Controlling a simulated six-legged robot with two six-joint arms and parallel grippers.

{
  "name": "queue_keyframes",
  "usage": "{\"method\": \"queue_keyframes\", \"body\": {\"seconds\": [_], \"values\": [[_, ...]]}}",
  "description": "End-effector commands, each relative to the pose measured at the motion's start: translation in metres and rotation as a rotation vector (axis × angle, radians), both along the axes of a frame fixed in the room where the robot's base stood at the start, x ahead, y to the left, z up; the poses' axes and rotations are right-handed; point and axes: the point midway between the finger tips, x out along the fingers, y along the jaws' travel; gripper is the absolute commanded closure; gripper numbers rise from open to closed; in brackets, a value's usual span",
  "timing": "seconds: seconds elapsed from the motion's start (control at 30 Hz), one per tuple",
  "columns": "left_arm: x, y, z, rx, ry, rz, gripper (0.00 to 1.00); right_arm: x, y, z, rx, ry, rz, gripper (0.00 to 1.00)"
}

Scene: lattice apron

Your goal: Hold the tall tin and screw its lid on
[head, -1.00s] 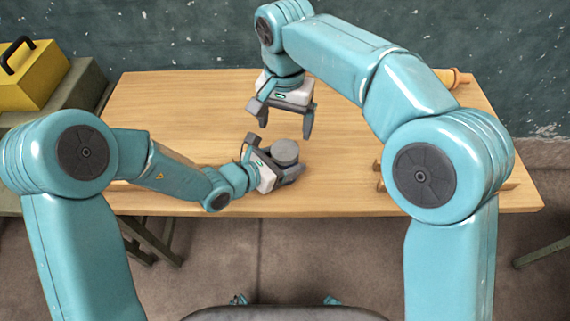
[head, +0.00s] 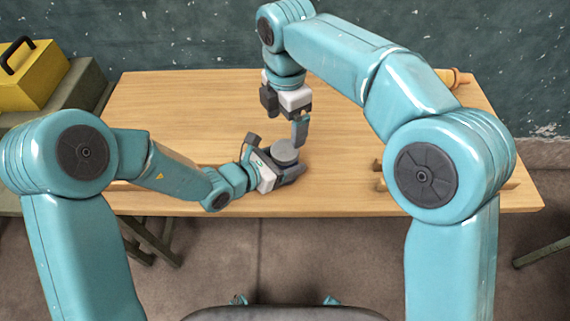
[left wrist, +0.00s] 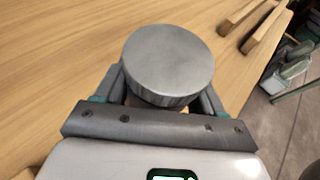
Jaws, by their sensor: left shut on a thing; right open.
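The tall tin stands upright on the table with a round grey lid (head: 286,150) on top; the lid also shows in the left wrist view (left wrist: 168,60). My left gripper (head: 283,172) is shut around the tin below the lid, with one finger on each side in the left wrist view (left wrist: 165,103). The lid hides most of the tin's body. I cannot tell how tightly the lid sits. My right gripper (head: 299,128) is open and empty, pointing down just above and behind the lid. It is seen nearly edge-on, and it looks apart from the lid.
Wooden rails (left wrist: 262,24) lie on the table to the right of the tin, partly behind my right arm in the head view. An orange-brown thing (head: 460,78) is at the back right. A yellow box (head: 32,78) stands left of the table. The table's back left is clear.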

Motion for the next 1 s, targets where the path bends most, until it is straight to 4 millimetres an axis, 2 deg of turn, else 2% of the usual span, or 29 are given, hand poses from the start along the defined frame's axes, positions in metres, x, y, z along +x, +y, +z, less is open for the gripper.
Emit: {"method": "queue_keyframes", "body": {"seconds": [0.1, 0.2, 0.63, 0.77, 1.0], "values": [[0.000, 0.000, -0.001, 0.001, 0.002, 0.000, 1.00, -0.001, 0.001, -0.001, -0.001, 0.003, 0.145, 0.12], [0.000, 0.000, -0.001, 0.001, 0.002, 0.000, 1.00, -0.001, 0.001, -0.001, -0.002, 0.003, 0.207, 0.12], [0.000, 0.000, -0.001, 0.001, 0.002, 0.000, 1.00, -0.001, 0.001, -0.004, -0.003, 0.005, 0.224, 0.12], [0.000, 0.000, -0.001, 0.001, 0.002, 0.000, 1.00, -0.002, 0.001, -0.019, -0.004, 0.007, 0.224, 0.12], [0.000, 0.000, -0.001, 0.002, 0.003, 0.000, 1.00, -0.002, 0.001, -0.058, -0.004, 0.006, 0.223, 0.12]]}}
